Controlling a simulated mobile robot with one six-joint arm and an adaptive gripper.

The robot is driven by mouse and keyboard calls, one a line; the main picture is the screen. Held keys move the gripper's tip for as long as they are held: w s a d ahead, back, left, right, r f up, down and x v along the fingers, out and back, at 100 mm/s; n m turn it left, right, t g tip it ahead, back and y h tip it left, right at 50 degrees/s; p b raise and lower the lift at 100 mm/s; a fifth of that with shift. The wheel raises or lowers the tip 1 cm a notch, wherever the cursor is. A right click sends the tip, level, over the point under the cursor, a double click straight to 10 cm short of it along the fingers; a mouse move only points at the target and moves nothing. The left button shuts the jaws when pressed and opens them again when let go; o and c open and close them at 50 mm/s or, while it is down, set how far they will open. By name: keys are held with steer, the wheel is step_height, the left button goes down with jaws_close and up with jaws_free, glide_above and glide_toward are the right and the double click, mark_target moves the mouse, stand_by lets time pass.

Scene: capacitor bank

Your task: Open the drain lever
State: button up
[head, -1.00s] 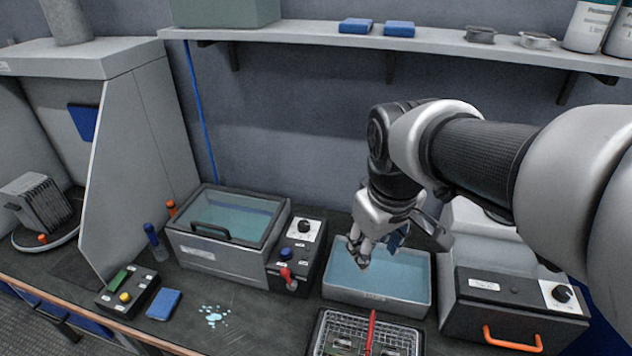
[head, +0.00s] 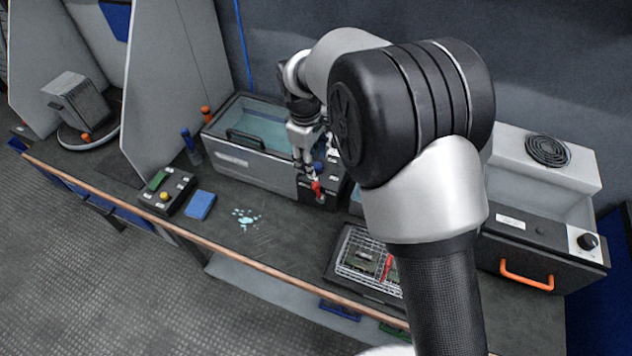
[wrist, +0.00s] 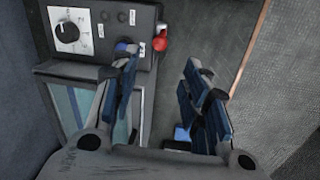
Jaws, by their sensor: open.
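The red drain lever (head: 317,187) is on the front of the dark control box (head: 330,185) at the right end of the lidded tank (head: 225,160). In the wrist view the red lever (wrist: 161,42) sticks out from the box's edge, ahead of the fingers. My gripper (head: 308,170) is just above and beside the lever in the head view, pointing down. In the wrist view my gripper (wrist: 165,73) has its blue-padded fingers apart, with nothing between them. The lever appears beyond the fingertips; I cannot tell whether they touch it.
The box also has a white dial (wrist: 67,31) and a blue knob (wrist: 122,46). A button box (head: 167,192), a blue sponge (head: 200,205) and a puddle (head: 245,217) lie to the left. A wire basket (head: 362,262) is at the front right. My arm hides much of the middle.

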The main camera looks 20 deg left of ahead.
mark_target(315, 183)
steer(key=f+b, duration=0.1)
steer(key=f, duration=0.3)
steer(key=w+f+b, duration=0.1)
steer(key=f, duration=0.3)
steer(key=f+b, duration=0.1)
steer(key=f, duration=0.3)
steer(key=shift+w+d+f, duration=0.15)
steer(key=shift+w, duration=0.2)
steer(key=shift+c, duration=0.6)
jaws_close()
